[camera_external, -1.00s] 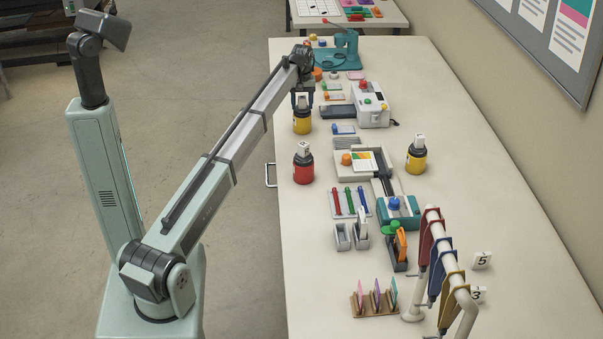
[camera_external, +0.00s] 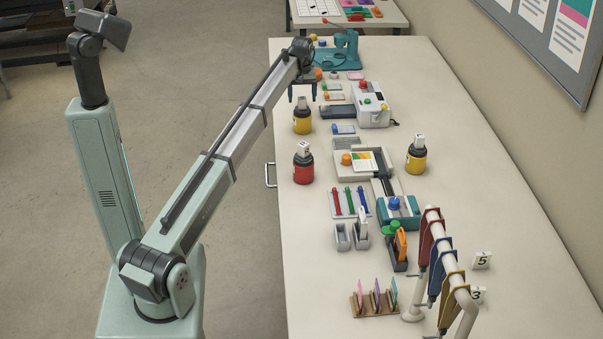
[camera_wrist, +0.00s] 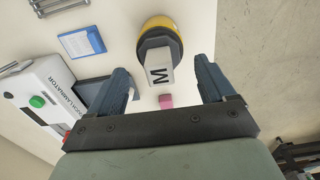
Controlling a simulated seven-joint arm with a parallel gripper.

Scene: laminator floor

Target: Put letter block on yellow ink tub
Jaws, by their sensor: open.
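A white letter block marked M (camera_wrist: 160,73) sits on the black top of a yellow ink tub (camera_wrist: 162,26) in the wrist view. In the external view this block (camera_external: 303,102) stands on the yellow tub (camera_external: 302,124) near the table's left edge. My gripper (camera_external: 302,94) is open just above it, and nothing is held. The wrist view shows one finger to each side of the block, with gaps between. A second yellow tub (camera_external: 416,160) at the right and a red tub (camera_external: 303,170) each carry a white block on top.
A white laminator (camera_external: 371,106) stands right of the gripper, and it also shows in the wrist view (camera_wrist: 38,100). A teal press (camera_external: 345,52) is behind. A paper trimmer (camera_external: 362,160), pens and a rack of hanging tags (camera_external: 440,250) lie nearer the front. The right table side is mostly clear.

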